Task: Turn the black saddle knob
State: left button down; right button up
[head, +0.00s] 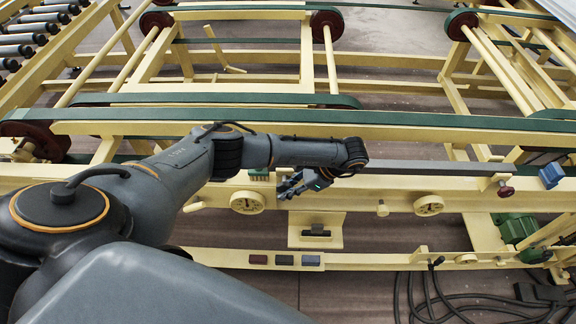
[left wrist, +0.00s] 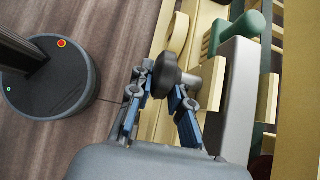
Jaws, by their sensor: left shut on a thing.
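The black saddle knob (left wrist: 166,74) is a round dark knob on a short grey stem in the left wrist view. My left gripper (left wrist: 165,86) has its blue-grey fingers on both sides of it and is shut on it. In the head view my left gripper (head: 303,183) is at the grey rail on the front of the cream machine frame. The knob cannot be made out there, behind my wrist and fingers. My right gripper is in neither view.
Cream round dials (head: 247,202) sit on the front beam, left and right of my gripper. A dark red knob (head: 505,191) and a blue block (head: 551,175) are farther right. Black cables (head: 440,300) lie on the floor. Green belts (head: 230,99) run behind.

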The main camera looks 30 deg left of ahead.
pick_arm(q)
jog(key=shift+s+d+f+g+y+p, duration=0.15)
jog(key=shift+g+y+p, duration=0.2)
jog(key=shift+g+y, duration=0.3)
jog(key=shift+f+g+y, duration=0.15)
jog(key=shift+g+y, duration=0.1)
jog(key=shift+y, duration=0.3)
jog(key=shift+s+f+g+y, duration=0.15)
jog(key=shift+g+y, duration=0.15)
jog(key=shift+y, duration=0.2)
jog(key=shift+a+f+g+y+b, duration=0.25)
jog(key=shift+g+y+b, duration=0.15)
jog(key=shift+y+b, duration=0.35)
jog(key=shift+a+r+y+b, duration=0.1)
jog(key=shift+r+y+b, duration=0.15)
jog(key=shift+b, duration=0.2)
jog(key=shift+r, duration=0.2)
jog(key=c, duration=1.5)
grip_release()
jog(key=shift+a, duration=0.1)
